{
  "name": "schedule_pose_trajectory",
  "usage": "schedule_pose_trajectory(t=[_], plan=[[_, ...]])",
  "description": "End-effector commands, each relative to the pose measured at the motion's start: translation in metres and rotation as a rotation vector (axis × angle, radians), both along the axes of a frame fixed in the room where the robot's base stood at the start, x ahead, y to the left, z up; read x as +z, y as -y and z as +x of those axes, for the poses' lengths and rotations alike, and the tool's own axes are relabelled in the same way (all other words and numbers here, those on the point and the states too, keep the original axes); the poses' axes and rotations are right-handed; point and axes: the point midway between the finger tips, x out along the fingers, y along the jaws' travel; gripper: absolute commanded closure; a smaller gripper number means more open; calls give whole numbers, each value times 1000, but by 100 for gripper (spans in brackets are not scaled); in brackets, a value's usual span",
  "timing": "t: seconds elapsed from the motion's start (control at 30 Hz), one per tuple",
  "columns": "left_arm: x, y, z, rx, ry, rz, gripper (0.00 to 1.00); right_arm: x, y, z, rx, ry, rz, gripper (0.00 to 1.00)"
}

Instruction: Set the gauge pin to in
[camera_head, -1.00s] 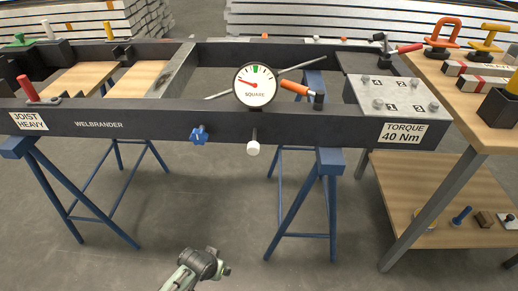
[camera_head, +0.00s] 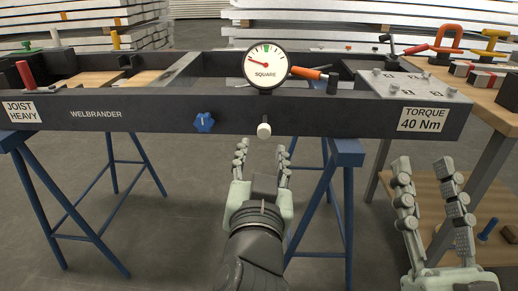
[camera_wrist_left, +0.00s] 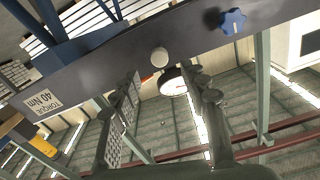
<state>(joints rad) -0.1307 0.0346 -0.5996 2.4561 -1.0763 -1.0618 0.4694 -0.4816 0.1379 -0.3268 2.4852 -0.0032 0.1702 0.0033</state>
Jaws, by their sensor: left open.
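The gauge pin (camera_head: 264,130) is a white-tipped knob sticking out of the front of the dark frame rail, below the round SQUARE gauge (camera_head: 265,66). The gauge needle points to the upper left, away from the green mark at the top. The pin also shows in the left wrist view (camera_wrist_left: 159,57). My left gripper (camera_head: 262,150) is open and empty just below and in front of the pin, its fingers apart to either side. It also shows in the left wrist view (camera_wrist_left: 166,82). My right gripper (camera_head: 427,168) is open and empty, lower right, below the TORQUE plate.
A blue star knob (camera_head: 204,122) sits on the rail left of the pin. An orange-handled tool (camera_head: 306,73) lies right of the gauge. Blue trestles (camera_head: 346,155) hold the frame. A wooden bench (camera_head: 491,108) with clamps stands at the right.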

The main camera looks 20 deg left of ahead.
Motion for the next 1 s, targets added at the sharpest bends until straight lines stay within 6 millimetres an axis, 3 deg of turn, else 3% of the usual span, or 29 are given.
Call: schedule_pose_trajectory(t=[0.5,0.87,1.0], plan=[[2,-20,67,1,2,5,56,-3,-2,2,3,-33,-11,61],[1,-21,73,2,0,2,56,-4,-2,3,4,-35,-11,61],[1,-21,73,2,0,2,73,-4,-2,3,4,-35,-11,61]])
